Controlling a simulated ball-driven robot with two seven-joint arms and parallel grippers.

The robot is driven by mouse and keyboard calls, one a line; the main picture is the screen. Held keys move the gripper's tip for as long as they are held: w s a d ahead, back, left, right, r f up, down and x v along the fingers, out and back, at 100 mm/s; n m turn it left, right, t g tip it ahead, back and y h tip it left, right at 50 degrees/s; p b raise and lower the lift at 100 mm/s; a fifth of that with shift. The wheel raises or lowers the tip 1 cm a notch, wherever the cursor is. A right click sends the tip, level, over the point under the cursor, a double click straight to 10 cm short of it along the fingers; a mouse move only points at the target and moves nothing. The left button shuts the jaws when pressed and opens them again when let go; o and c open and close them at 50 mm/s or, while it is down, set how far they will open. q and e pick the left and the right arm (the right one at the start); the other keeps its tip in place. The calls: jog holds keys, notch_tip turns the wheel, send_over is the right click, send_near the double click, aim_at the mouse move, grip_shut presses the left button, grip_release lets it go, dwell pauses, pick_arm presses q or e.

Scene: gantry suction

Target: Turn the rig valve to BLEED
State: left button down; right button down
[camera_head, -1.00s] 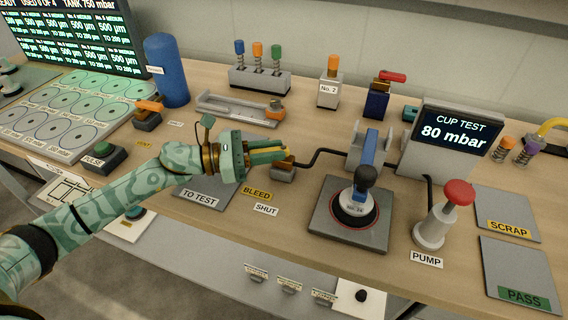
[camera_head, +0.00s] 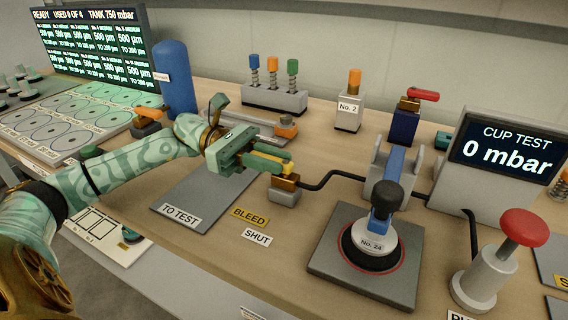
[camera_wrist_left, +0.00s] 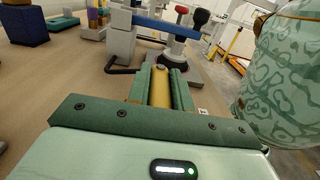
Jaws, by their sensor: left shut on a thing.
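The rig valve (camera_head: 284,196) is a small grey block with an orange-brown top, joined to a black hose on its right. The yellow BLEED label (camera_head: 250,216) and white SHUT label (camera_head: 257,238) lie in front of it. My left gripper (camera_head: 276,166) is shut on the yellow valve lever just above and left of the block. The lever also shows as a golden bar (camera_wrist_left: 160,88) between the green fingers in the left wrist view. The fingers hide much of the lever, so its exact angle is hard to tell. My right gripper is out of view.
The CUP TEST display (camera_head: 510,150) reads 0 mbar. A test stand with a blue lever (camera_head: 391,175) holds a No. 24 cup on a grey plate. A red-topped pump (camera_head: 495,260) stands at the right. The grey TO TEST pad (camera_head: 200,200) is clear.

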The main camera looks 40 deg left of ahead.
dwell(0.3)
pick_arm(q)
jog(key=c, duration=1.2)
grip_release()
jog(key=shift+c, duration=0.2)
jog(key=shift+a, duration=0.1)
jog(key=v, duration=0.7)
jog(key=shift+a+p, duration=0.2)
jog(key=shift+p, duration=0.2)
